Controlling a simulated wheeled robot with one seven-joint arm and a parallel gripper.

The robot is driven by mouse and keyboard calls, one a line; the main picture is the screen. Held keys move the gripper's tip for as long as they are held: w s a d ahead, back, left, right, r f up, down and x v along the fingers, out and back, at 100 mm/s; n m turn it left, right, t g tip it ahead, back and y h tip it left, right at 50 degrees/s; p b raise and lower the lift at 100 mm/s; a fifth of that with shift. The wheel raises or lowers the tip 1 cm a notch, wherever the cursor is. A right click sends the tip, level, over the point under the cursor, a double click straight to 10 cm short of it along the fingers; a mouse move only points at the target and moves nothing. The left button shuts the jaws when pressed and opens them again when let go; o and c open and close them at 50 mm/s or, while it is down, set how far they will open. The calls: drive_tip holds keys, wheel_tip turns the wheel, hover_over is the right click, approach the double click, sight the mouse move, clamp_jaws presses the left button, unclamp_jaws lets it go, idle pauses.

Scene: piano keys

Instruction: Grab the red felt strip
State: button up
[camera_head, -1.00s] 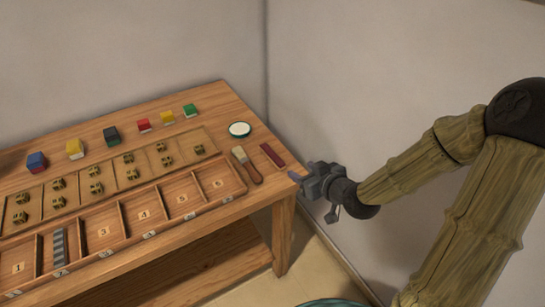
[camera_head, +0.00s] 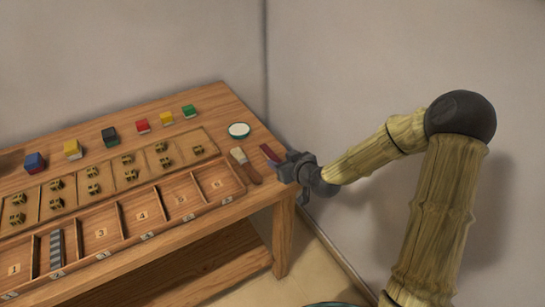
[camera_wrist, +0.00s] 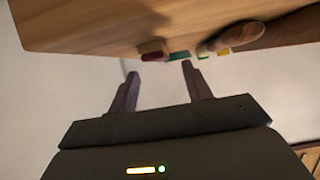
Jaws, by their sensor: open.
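The red felt strip (camera_head: 267,151) lies flat near the right end of the wooden table, beside the brush. In the head view, my gripper covers its near end. In the wrist view, a dark red end (camera_wrist: 152,51), which looks like the strip, shows just beyond the left fingertip. My gripper (camera_head: 287,167) is at the table's right edge, close to the strip. In the wrist view, its fingers (camera_wrist: 160,70) are apart with nothing between them. I cannot tell whether a finger touches the strip.
The brush (camera_head: 245,166) lies just left of the strip. A round white-topped tin (camera_head: 239,130) stands behind. Several coloured blocks line the back, and a compartment tray (camera_head: 165,228) fills the front. The wall is close behind; the floor right of the table is clear.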

sight(272, 155)
drive_tip(key=shift+w, duration=0.1)
drive_tip(key=x, duration=0.5)
drive_tip(key=shift+a+r, duration=0.1)
idle(0.4)
drive_tip(key=c, duration=1.1)
